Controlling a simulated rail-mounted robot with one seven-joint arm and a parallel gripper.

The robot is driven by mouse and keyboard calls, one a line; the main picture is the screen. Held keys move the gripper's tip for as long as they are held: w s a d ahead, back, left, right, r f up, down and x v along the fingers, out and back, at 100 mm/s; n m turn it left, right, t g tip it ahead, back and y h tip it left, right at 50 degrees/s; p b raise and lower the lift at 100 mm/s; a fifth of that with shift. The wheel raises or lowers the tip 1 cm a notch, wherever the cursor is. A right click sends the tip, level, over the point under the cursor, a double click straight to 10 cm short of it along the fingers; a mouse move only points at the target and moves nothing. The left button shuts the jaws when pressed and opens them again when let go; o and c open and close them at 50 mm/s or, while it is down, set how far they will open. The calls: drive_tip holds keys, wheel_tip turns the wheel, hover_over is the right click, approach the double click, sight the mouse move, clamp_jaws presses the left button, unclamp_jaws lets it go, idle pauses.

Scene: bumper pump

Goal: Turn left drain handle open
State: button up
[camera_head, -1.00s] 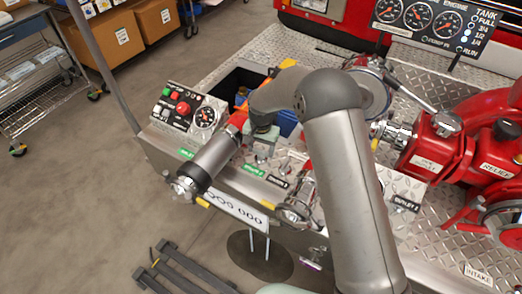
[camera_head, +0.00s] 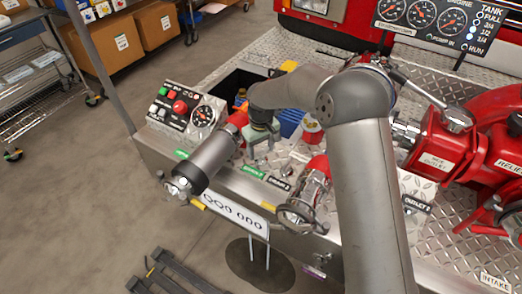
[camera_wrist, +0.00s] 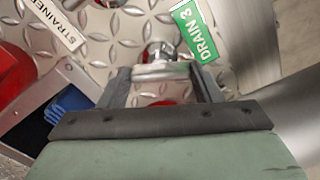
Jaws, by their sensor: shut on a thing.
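My gripper (camera_head: 260,148) points down at the deck panel in the head view, behind the dark hose end. In the wrist view, my gripper (camera_wrist: 162,88) has its two dark fingers on either side of a shiny metal drain handle (camera_wrist: 158,68) and is shut on it. A green DRAIN 3 label (camera_wrist: 195,32) lies just to the right of the handle. A little red shows below the handle, between the fingers. The lower part of the handle is hidden by my gripper, and its exact angle is hard to tell.
A control box (camera_head: 187,108) with buttons and gauge is at left. Red pump parts (camera_head: 440,150) stand right. A STRAINER label (camera_wrist: 58,22) shows.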

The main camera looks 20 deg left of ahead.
sight(261, 150)
drive_tip(key=n, duration=0.5)
drive_tip(key=shift+b, duration=0.35)
idle(0.3)
drive_tip(key=o, duration=1)
wheel_tip(261, 150, up, 17)
drive_tip(key=shift+r+b, duration=0.2)
drive_tip(key=shift+b, duration=0.15)
